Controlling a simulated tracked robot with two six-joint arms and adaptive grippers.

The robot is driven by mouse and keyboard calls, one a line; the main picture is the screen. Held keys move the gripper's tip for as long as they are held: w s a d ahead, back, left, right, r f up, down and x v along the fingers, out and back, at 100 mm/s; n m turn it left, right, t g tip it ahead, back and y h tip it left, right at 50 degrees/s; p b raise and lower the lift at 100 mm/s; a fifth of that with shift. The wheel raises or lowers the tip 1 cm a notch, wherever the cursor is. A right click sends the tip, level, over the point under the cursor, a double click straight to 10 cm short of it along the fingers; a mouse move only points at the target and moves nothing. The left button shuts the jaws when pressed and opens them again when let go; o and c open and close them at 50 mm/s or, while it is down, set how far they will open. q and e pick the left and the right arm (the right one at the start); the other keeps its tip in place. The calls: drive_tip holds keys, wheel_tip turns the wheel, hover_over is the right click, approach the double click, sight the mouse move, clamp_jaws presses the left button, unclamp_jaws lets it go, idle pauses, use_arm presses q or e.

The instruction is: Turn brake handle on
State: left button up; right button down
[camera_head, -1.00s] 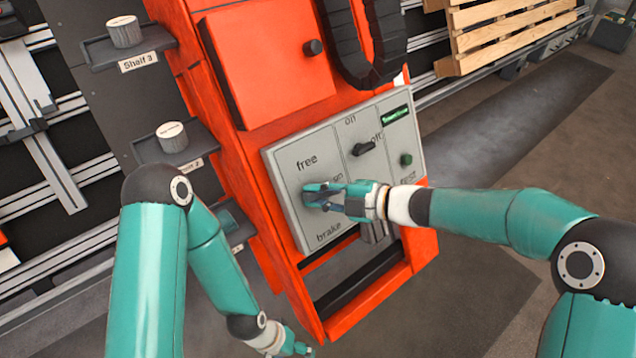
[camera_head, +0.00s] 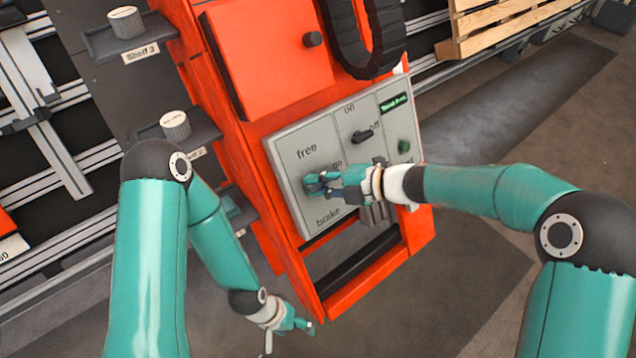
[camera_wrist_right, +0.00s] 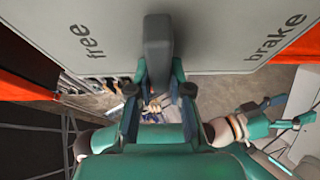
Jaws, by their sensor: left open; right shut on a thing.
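The grey control panel (camera_head: 300,138) is on the front of the orange cabinet. Its left section bears the words free at the top and brake at the bottom, with a partly covered word between. My right gripper (camera_head: 318,183) is at this section, shut on the brake handle. In the right wrist view the dark grey brake handle (camera_wrist_right: 158,45) stands out from the panel, between the free and brake words, with its near end between my fingers (camera_wrist_right: 158,92). In the head view my fingers mostly hide it. My left gripper (camera_head: 305,327) is open and empty, low beside the cabinet.
A black on/off knob (camera_head: 362,137) and a green button (camera_head: 404,146) sit right of my right gripper. Shelves with pale cylinders (camera_head: 175,125) stand left of the cabinet. A wooden pallet (camera_head: 500,22) is at the back right. Floor (camera_head: 560,110) right of the cabinet is clear.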

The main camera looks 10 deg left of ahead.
drive_tip(key=c, duration=1.1)
unclamp_jaws()
drive_tip(key=shift+s+f, duration=0.15)
drive_tip(key=shift+f, duration=0.05)
drive_tip(key=shift+r, duration=0.1)
drive_tip(key=v, duration=1.2)
